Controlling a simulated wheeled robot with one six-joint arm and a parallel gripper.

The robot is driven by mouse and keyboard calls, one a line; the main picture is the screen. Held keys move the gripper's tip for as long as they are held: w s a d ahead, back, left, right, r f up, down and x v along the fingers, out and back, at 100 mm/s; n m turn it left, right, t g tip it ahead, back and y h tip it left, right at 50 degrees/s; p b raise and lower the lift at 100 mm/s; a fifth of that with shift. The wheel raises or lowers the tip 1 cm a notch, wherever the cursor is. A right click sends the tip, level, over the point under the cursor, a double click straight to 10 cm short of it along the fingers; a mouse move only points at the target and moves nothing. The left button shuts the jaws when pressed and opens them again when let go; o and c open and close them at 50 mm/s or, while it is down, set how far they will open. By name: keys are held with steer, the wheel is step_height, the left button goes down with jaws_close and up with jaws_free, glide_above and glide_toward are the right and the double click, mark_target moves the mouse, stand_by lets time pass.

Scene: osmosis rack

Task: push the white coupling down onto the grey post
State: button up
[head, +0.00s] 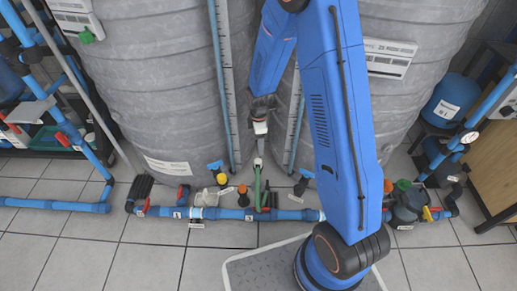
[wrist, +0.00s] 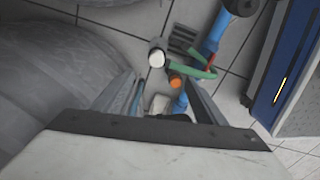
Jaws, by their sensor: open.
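The white coupling (head: 258,162) shows in the head view as a small pale piece just below my gripper (head: 262,150), beside a green lever. In the wrist view the white coupling (wrist: 156,58) is a round white end beyond the fingertips, near the green lever. A dark grey rim (wrist: 159,43) beside it may be part of the grey post; most of the post is hidden, and I cannot tell how far the coupling sits on it.
A blue pipe (head: 235,214) runs along the floor in front of the large grey tanks (head: 150,80). An orange-capped fitting (head: 243,189) and a yellow-and-white fitting (head: 222,179) stand left of the coupling. The green lever (wrist: 184,71) is close beside it.

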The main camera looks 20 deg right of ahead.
steer(key=shift+r, duration=1.35)
steer(key=shift+r, duration=0.1)
steer(key=s+d+r+m+t, duration=0.15)
steer(key=s+r+m, duration=0.35)
steer(key=r, duration=0.6)
steer(key=s+d+r+m+t, duration=0.1)
steer(key=s+d+r+m, duration=0.15)
steer(key=s+r, duration=0.65)
steer(key=s+d+r+m+t, duration=0.2)
steer(key=s+d+r+m, duration=0.1)
steer(key=s+r+m, duration=0.6)
steer(key=s+r, duration=0.4)
steer(key=s, duration=0.5)
steer(key=shift+s+r, duration=0.2)
steer(key=shift+s, duration=0.05)
steer(key=shift+s+a, duration=0.1)
